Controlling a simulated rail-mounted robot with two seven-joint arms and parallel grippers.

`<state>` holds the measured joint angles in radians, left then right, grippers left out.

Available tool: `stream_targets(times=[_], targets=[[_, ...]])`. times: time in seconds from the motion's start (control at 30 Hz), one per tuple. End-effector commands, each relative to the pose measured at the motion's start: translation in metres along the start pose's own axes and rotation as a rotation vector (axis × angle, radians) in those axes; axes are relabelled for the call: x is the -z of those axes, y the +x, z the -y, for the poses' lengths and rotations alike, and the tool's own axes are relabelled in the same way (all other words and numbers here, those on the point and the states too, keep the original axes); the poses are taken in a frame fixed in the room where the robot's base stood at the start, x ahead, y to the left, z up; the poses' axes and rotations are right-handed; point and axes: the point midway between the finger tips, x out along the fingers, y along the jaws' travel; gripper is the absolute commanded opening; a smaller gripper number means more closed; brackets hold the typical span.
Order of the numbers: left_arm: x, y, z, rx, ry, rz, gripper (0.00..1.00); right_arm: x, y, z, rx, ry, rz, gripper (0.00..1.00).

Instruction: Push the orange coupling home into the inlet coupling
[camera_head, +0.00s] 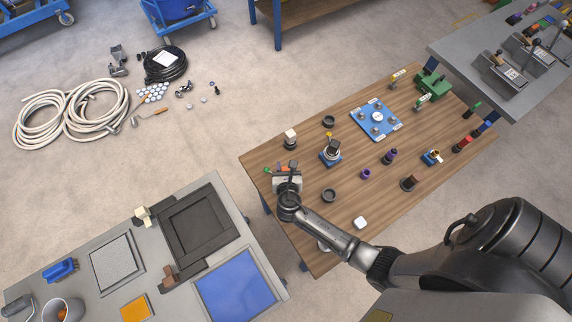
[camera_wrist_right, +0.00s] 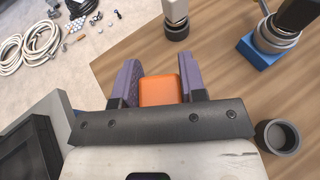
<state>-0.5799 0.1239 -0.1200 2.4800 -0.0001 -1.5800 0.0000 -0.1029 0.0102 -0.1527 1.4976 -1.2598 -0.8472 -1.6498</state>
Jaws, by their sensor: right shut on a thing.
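My right gripper (camera_head: 287,184) is over the left end of the wooden table, with its arm reaching in from the lower right. In the right wrist view its two purple fingers (camera_wrist_right: 160,72) are shut on the orange coupling (camera_wrist_right: 159,90), whose smooth, square-looking face shows between them. My left gripper is not in view.
A blue-based device (camera_head: 331,157) and a dark ring-shaped cup (camera_head: 329,195) stand near the gripper. A white-topped piece (camera_head: 290,138) stands behind it. A blue plate (camera_head: 376,120) lies farther back. A grey table with a dark tray (camera_head: 203,226) is at lower left.

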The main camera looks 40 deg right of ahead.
Motion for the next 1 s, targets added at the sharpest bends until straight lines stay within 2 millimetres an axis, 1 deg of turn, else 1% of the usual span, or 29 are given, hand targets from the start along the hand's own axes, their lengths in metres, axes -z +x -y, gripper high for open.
stream_targets(times=[0.27,0.67,0.7,0.9,1.0], targets=[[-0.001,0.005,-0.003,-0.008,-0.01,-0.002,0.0,0.007,0.003,0.0,0.0,0.0,0.001,0.08],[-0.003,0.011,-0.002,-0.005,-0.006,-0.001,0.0,0.015,0.006,0.0,0.0,0.001,0.001,0.08],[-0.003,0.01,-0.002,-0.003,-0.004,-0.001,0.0,0.015,0.006,0.0,0.0,0.001,0.001,0.41],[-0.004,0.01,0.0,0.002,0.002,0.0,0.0,0.015,0.006,0.0,0.0,0.0,0.001,0.6],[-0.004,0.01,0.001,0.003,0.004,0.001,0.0,0.015,0.006,0.0,0.0,0.0,0.0,0.68]])
